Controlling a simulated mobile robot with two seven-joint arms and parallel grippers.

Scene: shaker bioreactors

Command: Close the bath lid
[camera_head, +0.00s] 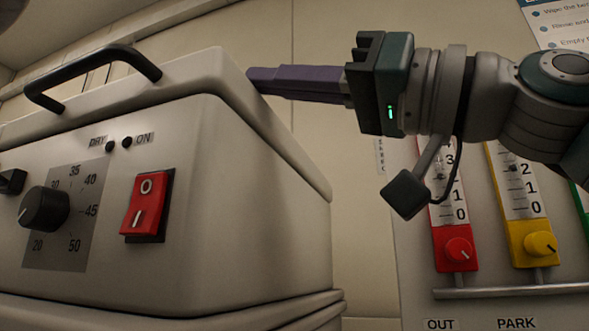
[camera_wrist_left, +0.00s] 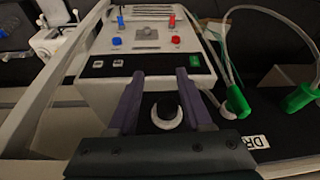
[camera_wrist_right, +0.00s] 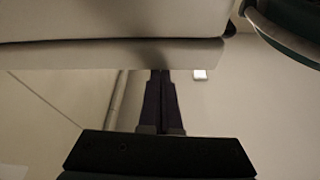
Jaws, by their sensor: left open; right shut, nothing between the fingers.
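The bath (camera_head: 270,230) is a large cream box at the left of the head view, with a control panel on its front. Its lid (camera_head: 190,75) lies over the top and carries a black bar handle (camera_head: 95,70). I cannot tell whether any gap is left under the lid. My right gripper (camera_head: 254,80) is shut and empty, its purple fingers at the lid's right side; contact is unclear. In the right wrist view its fingertips (camera_wrist_right: 160,75) are just below a pale edge. My left gripper (camera_wrist_left: 160,78) is open and empty in the left wrist view, outside the head view.
The bath panel has a red switch (camera_head: 147,203) and a black dial (camera_head: 43,209). At right are a red flowmeter (camera_head: 458,255) and a yellow one (camera_head: 533,247). The left wrist view shows a console (camera_wrist_left: 148,62), a black knob (camera_wrist_left: 166,110) and green-ended tubing (camera_wrist_left: 236,101).

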